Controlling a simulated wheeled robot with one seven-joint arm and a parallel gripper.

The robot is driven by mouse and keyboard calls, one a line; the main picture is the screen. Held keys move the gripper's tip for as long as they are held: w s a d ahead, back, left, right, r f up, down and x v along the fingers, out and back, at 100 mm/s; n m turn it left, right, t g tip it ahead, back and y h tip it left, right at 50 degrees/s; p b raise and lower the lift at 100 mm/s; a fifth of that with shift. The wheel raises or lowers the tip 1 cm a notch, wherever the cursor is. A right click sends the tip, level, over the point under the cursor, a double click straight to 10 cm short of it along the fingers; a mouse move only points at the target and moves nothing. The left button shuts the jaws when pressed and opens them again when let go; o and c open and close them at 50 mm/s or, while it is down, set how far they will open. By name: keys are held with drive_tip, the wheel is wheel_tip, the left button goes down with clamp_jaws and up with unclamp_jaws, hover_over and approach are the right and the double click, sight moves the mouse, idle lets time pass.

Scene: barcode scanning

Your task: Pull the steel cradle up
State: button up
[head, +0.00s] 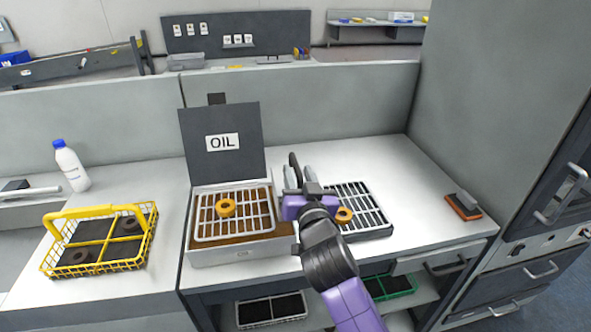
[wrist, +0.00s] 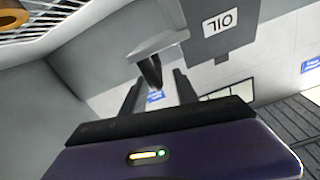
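The steel cradle (head: 205,231) is a pale wire grid in the brown oil of the box marked OIL. An orange ring (head: 225,206) lies on it. Part of a grid and ring shows at the upper left of the wrist view (wrist: 60,8).
The OIL box's raised lid (head: 200,160) stands behind it. A black drain tray (head: 380,230) with a grid and orange ring (head: 343,215) is to the right. A yellow basket (head: 62,262) and white bottle (head: 70,168) stand left. A brush (head: 463,206) lies far right.

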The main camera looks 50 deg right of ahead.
drive_tip(key=shift+b+v, duration=0.4)
drive_tip(key=shift+v, duration=1.45)
drive_tip(key=shift+w, duration=0.1)
